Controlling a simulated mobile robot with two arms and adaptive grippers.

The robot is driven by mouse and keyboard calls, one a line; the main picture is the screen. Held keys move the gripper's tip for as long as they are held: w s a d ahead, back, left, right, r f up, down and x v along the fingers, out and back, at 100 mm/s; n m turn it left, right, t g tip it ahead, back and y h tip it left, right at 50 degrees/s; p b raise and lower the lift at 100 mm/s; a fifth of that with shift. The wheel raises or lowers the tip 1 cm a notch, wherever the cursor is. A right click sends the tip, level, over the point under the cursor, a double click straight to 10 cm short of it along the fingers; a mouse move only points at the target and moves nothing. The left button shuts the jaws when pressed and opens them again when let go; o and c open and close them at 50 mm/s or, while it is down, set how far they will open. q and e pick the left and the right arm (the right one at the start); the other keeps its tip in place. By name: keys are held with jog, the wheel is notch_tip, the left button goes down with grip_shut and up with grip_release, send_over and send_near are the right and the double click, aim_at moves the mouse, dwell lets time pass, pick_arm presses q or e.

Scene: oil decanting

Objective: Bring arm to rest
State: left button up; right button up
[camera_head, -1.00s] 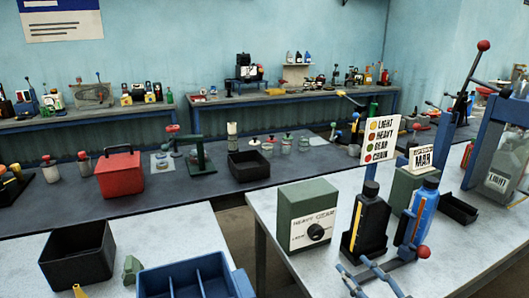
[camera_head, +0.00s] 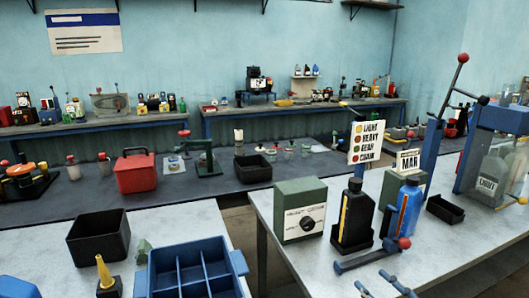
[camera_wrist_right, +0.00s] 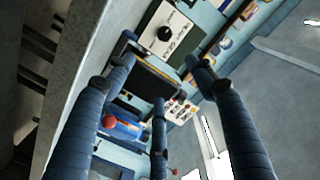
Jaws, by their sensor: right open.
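My right gripper (camera_head: 372,281) shows at the bottom edge of the head view, over the near right table (camera_head: 450,268). My left gripper is not in view.
A colour-label sign (camera_head: 368,142) stands behind the bottles. A black tray (camera_head: 452,211) and a blue-framed press (camera_head: 488,118) are at the right. A blue divided crate (camera_head: 236,262) and a black bin (camera_head: 98,238) sit on the left table. A gap separates the two near tables.

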jog(key=s+d+f+n+g+h, duration=0.2)
jog(key=s+d+f+g+h, duration=0.15)
jog(key=d+f, duration=1.15)
jog(key=s+d+f+n+g+h, duration=0.25)
jog(key=s+d+f+h, duration=0.25)
jog(key=d+f, duration=1)
jog(key=s+d+f+n+g+h, duration=0.1)
jog(key=s+d+g+h, duration=0.25)
jog(key=s+d, duration=1.15)
jog(key=s+d+f+n+g+h, duration=0.2)
jog(key=s+d+g+h, duration=0.15)
jog(key=s+d, duration=1.25)
jog(key=s+a+f+m+g+y, duration=0.15)
jog(key=s+a+f, duration=0.25)
jog(key=a+f, duration=0.85)
jog(key=s+a+f+m+y, duration=0.1)
jog(key=s+a+f+y, duration=0.2)
jog(key=a+f, duration=0.95)
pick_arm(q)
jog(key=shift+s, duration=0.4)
pick_arm(e)
jog(key=s+a+f+y, duration=0.1)
jog(key=a+f+y, duration=0.1)
jog(key=a, duration=1.7)
jog(key=s+a+f+m+y, duration=0.1)
jog(key=a+f+y, duration=0.1)
jog(key=a, duration=1.8)
jog(key=shift+s+m+g+y, duration=0.15)
jog(key=shift+m+g+y, duration=0.15)
jog(key=shift+g+y, duration=0.1)
